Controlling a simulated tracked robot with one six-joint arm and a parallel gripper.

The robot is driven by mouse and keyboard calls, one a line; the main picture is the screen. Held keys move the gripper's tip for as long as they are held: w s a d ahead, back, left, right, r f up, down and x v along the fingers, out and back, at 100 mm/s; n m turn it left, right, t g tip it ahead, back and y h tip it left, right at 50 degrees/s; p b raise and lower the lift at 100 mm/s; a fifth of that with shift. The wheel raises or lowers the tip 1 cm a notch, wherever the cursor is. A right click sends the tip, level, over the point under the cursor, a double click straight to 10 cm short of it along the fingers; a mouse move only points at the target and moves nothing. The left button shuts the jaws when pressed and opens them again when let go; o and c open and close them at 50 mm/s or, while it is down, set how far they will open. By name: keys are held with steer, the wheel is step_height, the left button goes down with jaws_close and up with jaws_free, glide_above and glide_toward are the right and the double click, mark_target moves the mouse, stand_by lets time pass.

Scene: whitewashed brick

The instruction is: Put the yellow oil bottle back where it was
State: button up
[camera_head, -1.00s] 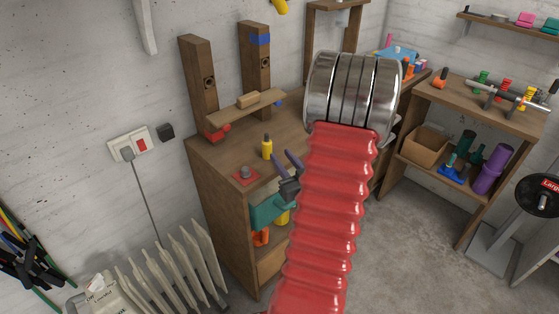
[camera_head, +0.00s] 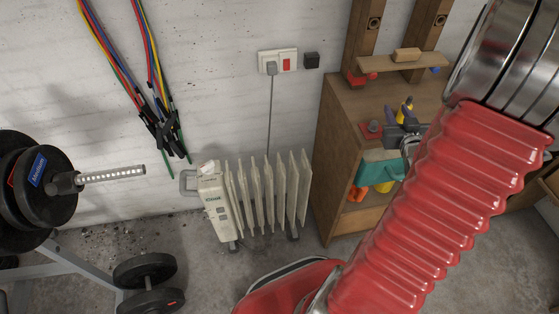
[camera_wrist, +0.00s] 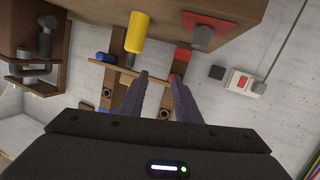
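The yellow oil bottle (camera_head: 406,106) stands on the wooden workbench (camera_head: 350,98), partly hidden behind my gripper in the head view. In the wrist view, which is upside down, the bottle (camera_wrist: 136,32) is at the upper left, outside the gap between my fingers. My gripper (camera_head: 398,112) is in front of the bottle in the head view, near the bench's front. Its two purple fingers (camera_wrist: 160,75) are apart with nothing between them. I cannot tell how far they are from the bottle.
A red pad with a grey knob (camera_head: 373,127) lies beside the bottle. A small wooden shelf (camera_head: 385,63) on posts stands at the back of the bench. Below are a teal bin (camera_head: 377,171) and orange items. A white radiator (camera_head: 262,195) stands left of the bench.

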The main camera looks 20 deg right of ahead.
steer(key=w+a+r+n+g+y, duration=0.15)
steer(key=a+r, duration=0.25)
steer(key=a, duration=0.6)
steer(key=w+a+r+g+y, duration=0.1)
steer(key=w+a+r+g, duration=0.2)
steer(key=a, duration=0.6)
steer(key=s+a+r+n+g+y, duration=0.1)
steer(key=s+a+y, duration=0.1)
steer(key=s+a, duration=0.5)
steer(key=s+a+r+n+g+y, duration=0.2)
steer(key=s+a, duration=0.5)
steer(key=a, duration=0.8)
steer(key=shift+s+a+y, duration=0.25)
steer(key=shift+a+y, duration=0.05)
steer(key=shift+y, duration=0.25)
steer(key=shift+d+g, duration=0.1)
steer(key=shift+g, duration=0.15)
